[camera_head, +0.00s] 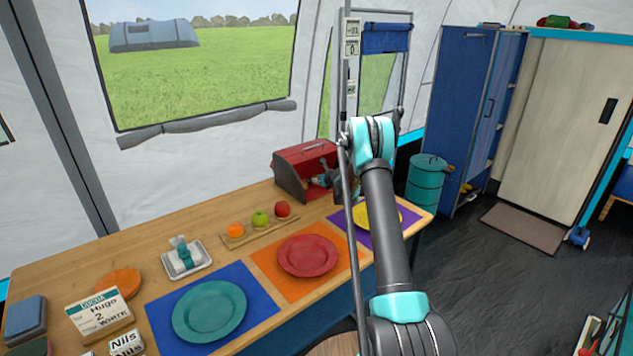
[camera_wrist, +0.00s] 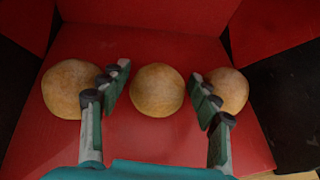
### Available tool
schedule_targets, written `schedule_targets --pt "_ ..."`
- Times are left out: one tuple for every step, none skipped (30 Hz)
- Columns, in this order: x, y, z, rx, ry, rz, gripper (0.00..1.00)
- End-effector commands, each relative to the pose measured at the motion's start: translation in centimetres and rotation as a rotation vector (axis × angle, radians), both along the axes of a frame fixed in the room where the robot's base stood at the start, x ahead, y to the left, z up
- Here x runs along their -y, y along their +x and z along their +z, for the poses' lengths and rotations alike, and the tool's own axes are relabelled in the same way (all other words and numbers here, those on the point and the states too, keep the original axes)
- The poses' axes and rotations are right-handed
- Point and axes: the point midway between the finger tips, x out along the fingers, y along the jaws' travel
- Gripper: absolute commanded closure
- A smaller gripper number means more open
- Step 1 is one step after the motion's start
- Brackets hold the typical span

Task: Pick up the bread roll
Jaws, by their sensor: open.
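In the wrist view, three round tan bread rolls sit in a row on a red surface: a left roll (camera_wrist: 68,88), a middle roll (camera_wrist: 157,90) and a right roll (camera_wrist: 230,88). My gripper (camera_wrist: 160,76) is open, with its fingertips on either side of the middle roll. The fingers partly cover the two outer rolls. I cannot tell whether either finger touches a roll. In the head view, my gripper reaches into the open front of a red bread box (camera_head: 296,160); the rolls there are too small and covered to make out.
The wooden table (camera_head: 150,262) holds a fruit board (camera_head: 233,243) left of the box, and a teal plate (camera_head: 209,311), a red plate (camera_head: 307,256) and a yellow plate (camera_head: 380,208) on coloured mats. Dark side walls flank the rolls in the wrist view.

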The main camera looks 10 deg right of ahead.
Motion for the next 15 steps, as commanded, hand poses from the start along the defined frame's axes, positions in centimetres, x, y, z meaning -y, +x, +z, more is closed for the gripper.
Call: schedule_targets --pt "-0.01 0.02 0.00 0.000 0.000 0.000 0.38" --pt "0.00 0.02 0.00 0.000 0.000 0.000 0.38" --pt "0.01 0.01 0.01 0.000 0.000 0.000 0.38" --pt "0.01 0.01 0.01 0.000 0.000 0.000 0.38" --pt "0.02 0.00 0.01 0.000 0.000 0.000 0.38" --pt "0.02 0.00 0.01 0.000 0.000 0.000 0.42" --pt "0.02 0.00 0.01 0.000 0.000 0.000 0.45" --pt "0.02 -0.01 0.02 0.000 0.000 0.000 0.49" --pt "0.02 -0.01 0.02 0.000 0.000 0.000 0.54" --pt "0.02 -0.01 0.02 0.000 0.000 0.000 0.58" --pt "0.02 -0.01 0.02 0.000 0.000 0.000 0.61" --pt "0.03 0.00 0.02 0.000 0.000 0.000 0.64" --pt "0.03 0.00 0.02 0.000 0.000 0.000 0.64" --pt "0.02 -0.01 0.02 0.000 0.000 0.000 0.64" --pt "0.04 -0.01 0.02 0.000 0.000 0.000 0.64"
